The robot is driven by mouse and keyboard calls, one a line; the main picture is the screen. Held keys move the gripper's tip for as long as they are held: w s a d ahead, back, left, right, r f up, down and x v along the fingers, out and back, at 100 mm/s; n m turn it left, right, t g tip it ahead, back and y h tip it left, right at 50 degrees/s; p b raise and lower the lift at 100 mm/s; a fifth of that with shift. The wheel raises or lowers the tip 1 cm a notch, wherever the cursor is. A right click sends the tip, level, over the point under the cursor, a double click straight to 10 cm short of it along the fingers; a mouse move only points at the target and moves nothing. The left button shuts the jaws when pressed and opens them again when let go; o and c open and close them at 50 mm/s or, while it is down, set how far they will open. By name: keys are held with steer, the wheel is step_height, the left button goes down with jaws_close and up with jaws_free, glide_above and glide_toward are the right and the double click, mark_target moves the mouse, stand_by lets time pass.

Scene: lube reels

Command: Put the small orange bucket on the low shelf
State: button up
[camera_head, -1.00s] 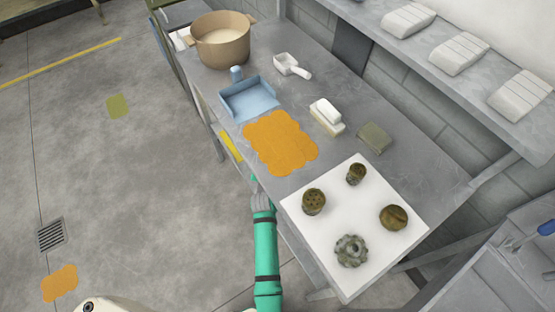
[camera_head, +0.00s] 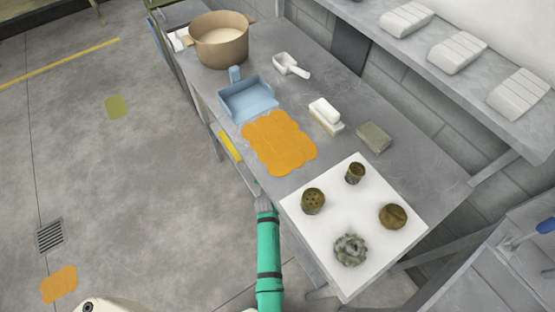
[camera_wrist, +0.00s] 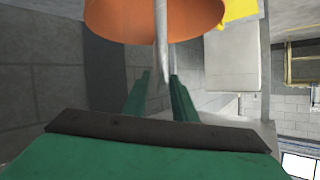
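The small orange bucket (camera_wrist: 150,22) fills the top middle of the wrist view, cut off by the frame edge. A pale, narrow upright strip in front of it may be its handle; I cannot tell. My gripper (camera_wrist: 160,76) has its two green fingers apart, with the strip between them and visible gaps on both sides. In the head view my gripper (camera_head: 259,192) is at the table's front edge, its fingertips mostly hidden below it. The bucket is not visible there. The low shelf is mostly hidden under the table.
A yellow object (camera_head: 231,146) shows below the table edge. The tabletop carries a tan pot (camera_head: 222,45), a blue dustpan (camera_head: 247,98), an orange cloth (camera_head: 280,145) and a white board (camera_head: 330,225) with metal parts. The floor to the left is largely clear.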

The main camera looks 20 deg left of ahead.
steer(key=shift+a+r, duration=0.1)
steer(key=shift+a, duration=0.05)
steer(key=s+d+r, duration=0.4)
steer(key=s+d, duration=0.1)
steer(key=s, duration=0.7)
steer(key=s+d+r+t+h, duration=0.1)
steer(key=s+d+r, duration=0.4)
steer(key=s, duration=0.7)
steer(key=s+d+r, duration=0.3)
steer(key=s+d, duration=0.3)
steer(key=s, duration=0.6)
steer(key=s+d+r+t+h, duration=0.1)
steer(key=s+d+r, duration=0.2)
steer(key=s+r, duration=0.4)
step_height(320, 180, up, 2)
steer(key=shift+s+d+r+h, duration=0.1)
steer(key=shift+s+d+h, duration=0.2)
steer(key=shift+d+h, duration=0.1)
